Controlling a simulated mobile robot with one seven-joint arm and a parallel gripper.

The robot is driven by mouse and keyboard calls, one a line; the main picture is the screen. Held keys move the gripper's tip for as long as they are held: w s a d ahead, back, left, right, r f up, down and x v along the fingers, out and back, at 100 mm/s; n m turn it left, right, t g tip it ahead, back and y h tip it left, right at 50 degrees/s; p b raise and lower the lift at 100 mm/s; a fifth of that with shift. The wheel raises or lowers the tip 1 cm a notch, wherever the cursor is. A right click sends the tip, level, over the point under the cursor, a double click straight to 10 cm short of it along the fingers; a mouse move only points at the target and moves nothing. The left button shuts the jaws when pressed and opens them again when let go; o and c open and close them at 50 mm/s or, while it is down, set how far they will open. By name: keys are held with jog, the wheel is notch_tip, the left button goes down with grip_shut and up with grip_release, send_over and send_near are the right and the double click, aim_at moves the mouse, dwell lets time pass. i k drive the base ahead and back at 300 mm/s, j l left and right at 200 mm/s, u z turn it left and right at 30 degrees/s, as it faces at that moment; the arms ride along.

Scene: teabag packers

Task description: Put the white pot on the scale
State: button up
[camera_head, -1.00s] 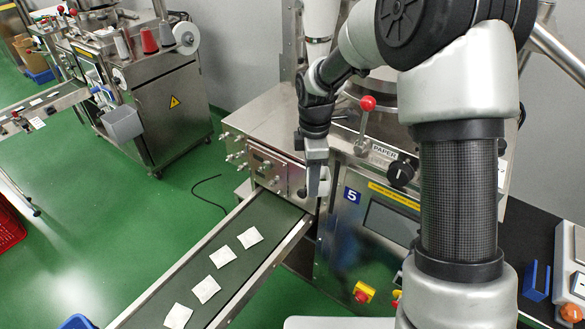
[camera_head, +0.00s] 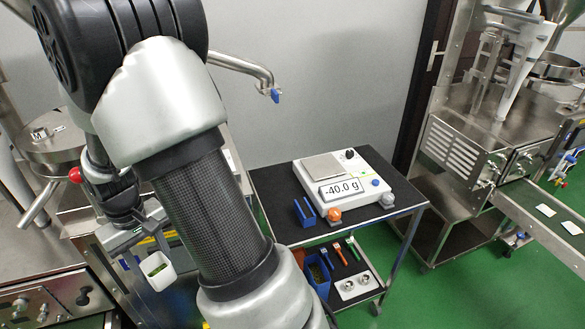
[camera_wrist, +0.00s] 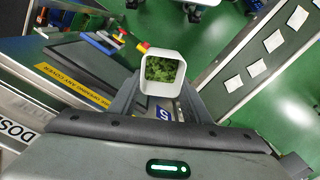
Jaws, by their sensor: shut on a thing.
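The white pot (camera_head: 157,270) is a small square cup with green leaves inside. My gripper (camera_head: 150,243) is shut on it and holds it up in the air at the left of the head view, in front of the machine. The pot also shows in the wrist view (camera_wrist: 163,73), opening towards the camera, between the fingers. The scale (camera_head: 345,193) stands on the black-topped cart at the centre right of the head view. Its plate (camera_head: 323,167) is bare and its display reads -40.0 g. The pot is well left of the scale.
The cart top (camera_head: 270,185) also holds a blue holder (camera_head: 304,212) and an orange knob-like thing (camera_head: 334,214) in front of the scale. A lower shelf carries a blue bin (camera_head: 318,273) and small tools. A pipe with a blue tap (camera_head: 274,95) juts out behind.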

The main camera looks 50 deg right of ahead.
aim_at(327, 171)
jog(key=k+l+z, duration=0.15)
jog(key=l+z, duration=0.3)
jog(key=l, duration=0.35)
jog(key=l+z, duration=0.5)
jog(key=l, duration=0.35)
